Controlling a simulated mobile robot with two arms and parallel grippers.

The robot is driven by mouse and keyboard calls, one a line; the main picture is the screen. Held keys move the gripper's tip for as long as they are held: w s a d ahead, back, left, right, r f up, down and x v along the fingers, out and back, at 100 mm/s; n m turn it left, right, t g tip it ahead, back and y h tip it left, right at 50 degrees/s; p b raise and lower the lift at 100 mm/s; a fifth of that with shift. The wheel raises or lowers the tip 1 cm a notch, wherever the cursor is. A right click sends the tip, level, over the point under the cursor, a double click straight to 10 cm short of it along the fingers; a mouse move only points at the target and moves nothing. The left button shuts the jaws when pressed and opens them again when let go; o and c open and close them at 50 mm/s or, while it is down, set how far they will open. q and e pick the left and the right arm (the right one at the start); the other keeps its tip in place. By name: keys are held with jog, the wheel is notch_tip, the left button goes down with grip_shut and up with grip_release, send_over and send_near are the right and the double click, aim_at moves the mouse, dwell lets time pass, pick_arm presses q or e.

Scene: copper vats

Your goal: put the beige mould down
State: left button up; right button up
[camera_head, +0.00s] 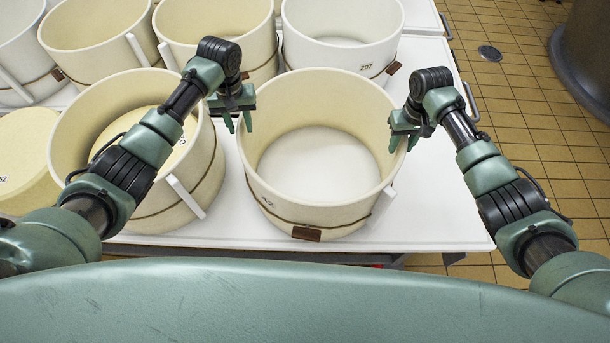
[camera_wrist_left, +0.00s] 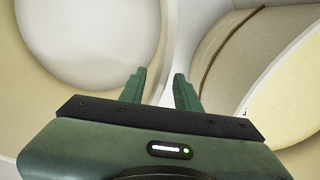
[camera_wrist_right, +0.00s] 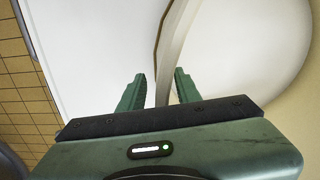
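The beige mould (camera_head: 277,198) is a round, open tub with a brown cord around it. It stands upright on the white table in front of me, its inside empty and pale. My left gripper (camera_head: 238,121) is at its left rim, with fingers apart; they also show spread in the left wrist view (camera_wrist_left: 160,88). My right gripper (camera_head: 404,141) is at its right rim, fingers apart. In the right wrist view (camera_wrist_right: 162,90) the rim runs between the spread fingertips. I cannot tell whether either gripper touches the rim.
A second beige mould (camera_head: 200,188) holding a pale cheese stands close on the left. More moulds, including a white one (camera_head: 342,54), stand behind. The white table (camera_head: 450,190) is clear on the right, ending at tiled floor. A loose cheese (camera_head: 25,160) lies far left.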

pick_arm(q)
notch_tip(320, 180, up, 6)
jog(key=shift+r, duration=0.3)
pick_arm(e)
jog(key=shift+r, duration=0.35)
notch_tip(320, 180, up, 11)
jog(key=shift+r, duration=0.15)
pick_arm(q)
jog(key=shift+a, duration=0.1)
pick_arm(e)
jog(key=shift+r, duration=0.1)
